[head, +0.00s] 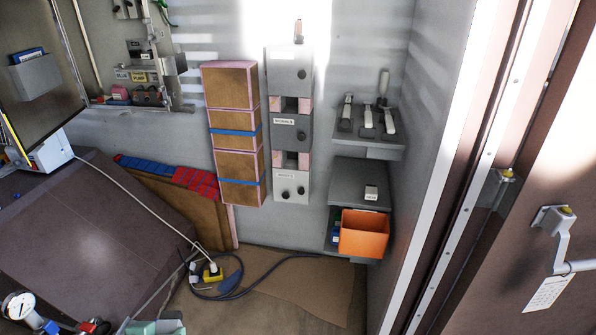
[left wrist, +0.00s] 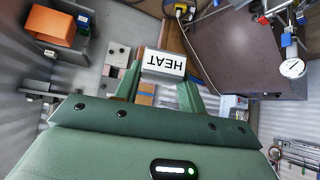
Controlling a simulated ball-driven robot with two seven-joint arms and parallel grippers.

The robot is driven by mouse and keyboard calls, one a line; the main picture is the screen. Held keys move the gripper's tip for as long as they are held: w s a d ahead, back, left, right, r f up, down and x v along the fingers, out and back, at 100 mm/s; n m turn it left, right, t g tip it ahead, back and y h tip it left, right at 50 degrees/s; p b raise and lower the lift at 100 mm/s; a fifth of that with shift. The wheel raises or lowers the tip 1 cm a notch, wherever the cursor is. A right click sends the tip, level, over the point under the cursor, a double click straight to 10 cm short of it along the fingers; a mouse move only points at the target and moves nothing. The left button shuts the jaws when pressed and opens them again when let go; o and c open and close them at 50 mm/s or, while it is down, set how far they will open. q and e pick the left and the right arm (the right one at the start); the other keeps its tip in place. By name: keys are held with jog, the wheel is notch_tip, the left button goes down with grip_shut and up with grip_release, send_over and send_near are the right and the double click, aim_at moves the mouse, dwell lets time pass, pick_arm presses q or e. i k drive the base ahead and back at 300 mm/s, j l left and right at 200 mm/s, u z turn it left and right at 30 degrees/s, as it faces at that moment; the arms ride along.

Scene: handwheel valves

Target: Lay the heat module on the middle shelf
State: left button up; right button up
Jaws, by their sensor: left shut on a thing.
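The heat module (left wrist: 164,64) is a small pale block with the word HEAT, upside down in the left wrist view. My left gripper (left wrist: 160,88) is shut on it, with a green finger on each side. In the head view only green parts of my left gripper (head: 155,326) show at the bottom edge, left of centre, well away from the shelves. The middle shelf (head: 350,178) is a grey shelf at the right, between an upper and a lower one. A small white labelled block (head: 371,193) sits near its front edge. My right gripper is not in view.
The upper shelf (head: 385,153) holds several levered items. An orange bin (head: 364,236) stands on the lower shelf. Grey wall modules (head: 290,130) and a brown box stack (head: 233,130) are left of the shelves. A cable (head: 235,285) lies on the floor. A door frame is at right.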

aim_at(345, 187)
jog(key=i+z, duration=0.1)
jog(key=z, duration=0.35)
jog(key=j+z, duration=0.1)
jog(key=z, duration=0.35)
jog(key=i+j+z, duration=0.1)
jog(key=z, duration=0.3)
jog(key=j+z, duration=0.1)
jog(key=z, duration=0.35)
jog(key=j+z, duration=0.15)
jog(key=z, duration=0.3)
jog(key=i, duration=0.05)
